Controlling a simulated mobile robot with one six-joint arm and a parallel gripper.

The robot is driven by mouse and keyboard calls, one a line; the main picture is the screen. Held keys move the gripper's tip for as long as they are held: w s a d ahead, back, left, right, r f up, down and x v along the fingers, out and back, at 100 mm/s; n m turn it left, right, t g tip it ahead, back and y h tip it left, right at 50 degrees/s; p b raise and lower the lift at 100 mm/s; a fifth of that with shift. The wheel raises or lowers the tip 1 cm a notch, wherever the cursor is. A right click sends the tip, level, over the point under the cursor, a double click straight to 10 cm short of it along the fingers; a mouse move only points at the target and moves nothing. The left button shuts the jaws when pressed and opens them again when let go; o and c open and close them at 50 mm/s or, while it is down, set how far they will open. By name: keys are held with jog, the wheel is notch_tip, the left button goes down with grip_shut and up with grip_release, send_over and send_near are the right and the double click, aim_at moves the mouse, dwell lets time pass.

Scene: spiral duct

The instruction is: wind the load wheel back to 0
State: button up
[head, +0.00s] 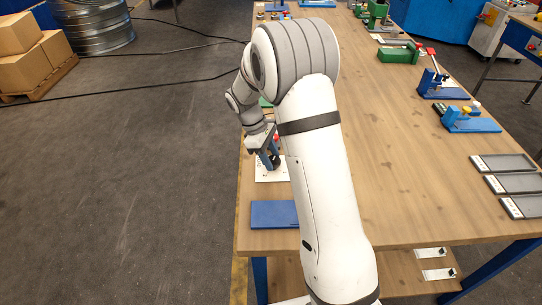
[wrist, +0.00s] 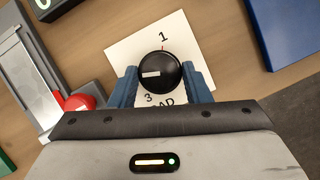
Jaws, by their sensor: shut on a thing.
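The load wheel (wrist: 158,73) is a round black knob with a white mark on its left side in the wrist view. It sits on a white plate (wrist: 119,50) printed with a 1 above the wheel, a 3 below and part of the word "LOAD". A short red line shows by the 1. No 0 is readable; my gripper hides part of the plate. My gripper (wrist: 159,69) is shut on the wheel, one blue finger on each side. In the head view my gripper (head: 268,155) is low over the plate (head: 264,175) at the table's left edge.
A blue flat block (head: 274,214) lies in front of the plate on the wooden table (head: 390,190). In the wrist view a grey fixture with a red knob (wrist: 79,102) stands close on the left. Blue fixtures (head: 468,119) and dark trays (head: 512,184) line the table's right side.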

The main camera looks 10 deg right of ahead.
jog(key=o, duration=0.9)
jog(key=shift+o, duration=0.2)
jog(key=v, duration=0.7)
jog(key=shift+a+r, duration=0.2)
jog(key=shift+r, duration=0.15)
jog(key=shift+w, duration=0.1)
jog(key=s+d+r+m+t+y, duration=0.1)
jog(key=s+r+m, duration=0.1)
jog(key=s, duration=0.7)
jog(key=s+d+r+m+t+y, duration=0.1)
jog(key=s+r+m+t, duration=0.1)
jog(key=s+m, duration=0.3)
jog(key=s+d+r+m+t+y, duration=0.1)
jog(key=s+r+m, duration=0.3)
jog(key=s, duration=0.9)
jog(key=shift+d+t+y, duration=0.15)
jog(key=shift+t+y, duration=0.15)
jog(key=shift+t, duration=0.3)
